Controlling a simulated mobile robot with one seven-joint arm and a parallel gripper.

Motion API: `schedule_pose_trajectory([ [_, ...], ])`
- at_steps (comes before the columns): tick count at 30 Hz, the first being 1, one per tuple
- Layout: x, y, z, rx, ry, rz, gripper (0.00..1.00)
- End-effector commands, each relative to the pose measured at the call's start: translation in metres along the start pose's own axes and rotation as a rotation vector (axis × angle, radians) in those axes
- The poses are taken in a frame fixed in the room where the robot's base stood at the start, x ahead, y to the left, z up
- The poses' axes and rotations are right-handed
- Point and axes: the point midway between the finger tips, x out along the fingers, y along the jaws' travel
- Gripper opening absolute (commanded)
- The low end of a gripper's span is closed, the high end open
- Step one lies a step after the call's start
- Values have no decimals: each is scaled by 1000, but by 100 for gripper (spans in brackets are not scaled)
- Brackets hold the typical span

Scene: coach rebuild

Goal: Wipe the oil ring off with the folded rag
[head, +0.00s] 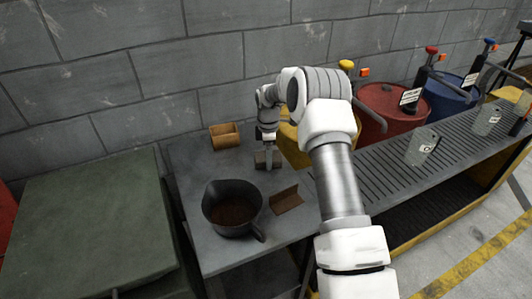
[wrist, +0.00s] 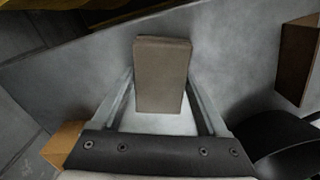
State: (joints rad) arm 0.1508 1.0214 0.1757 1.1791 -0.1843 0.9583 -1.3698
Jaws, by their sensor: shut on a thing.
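My gripper (head: 267,160) is low over the grey metal bench top, pointing down. In the wrist view its two fingers (wrist: 161,78) stand on either side of the folded rag (wrist: 162,62), a grey-brown flat block, and are shut on it. In the head view the rag (head: 275,164) shows only as a small brownish patch at the fingertips. I cannot tell whether the rag touches the bench top. I cannot make out the oil ring in either view; the rag and gripper hide part of the surface.
A dark pot (head: 233,208) with brown contents stands at the front of the bench (head: 197,175). A brown angled piece (head: 286,200) lies right of it. A wooden box (head: 224,136) is at the back. Drums, including a red one (head: 386,108), stand behind the slatted rack.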

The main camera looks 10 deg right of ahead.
Motion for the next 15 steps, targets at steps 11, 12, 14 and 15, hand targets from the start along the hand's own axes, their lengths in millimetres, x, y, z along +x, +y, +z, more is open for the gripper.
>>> schedule_pose_trajectory([
  [11,1,-24,9,0,1,1,32],
  [12,1,-26,9,0,1,2,32],
  [14,2,-29,10,0,1,1,32],
  [15,2,-30,11,0,1,1,32],
])
